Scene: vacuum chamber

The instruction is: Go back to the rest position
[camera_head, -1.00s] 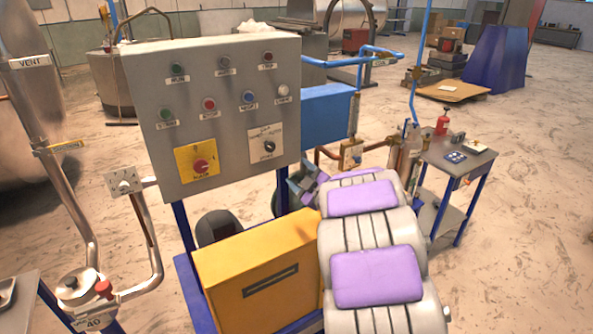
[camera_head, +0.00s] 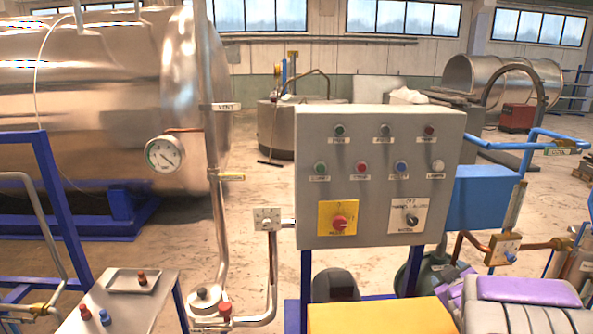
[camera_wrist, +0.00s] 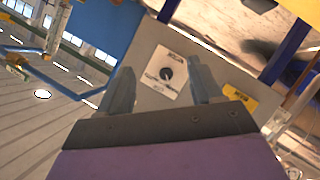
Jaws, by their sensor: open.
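My gripper (camera_wrist: 161,70) is open in the wrist view, with its two grey fingers apart and nothing between them. Beyond the fingers is the grey control panel (camera_wrist: 147,50), tilted in the picture. Its white plate with a black knob (camera_wrist: 166,73) shows between the fingers, apart from them as far as I can tell. In the head view the grey control panel (camera_head: 380,175) stands upright in the middle, with rows of buttons and a red knob on a yellow plate (camera_head: 338,222). My purple and grey arm is at the bottom right, low in front of the panel.
A yellow box (camera_head: 383,316) sits below the panel. A blue box (camera_head: 485,198) and blue pipes (camera_head: 527,143) are at its right. A metal pipe with a valve (camera_head: 205,298) and a small table with a tray (camera_head: 134,281) stand at the left. A large steel tank (camera_head: 100,100) is behind.

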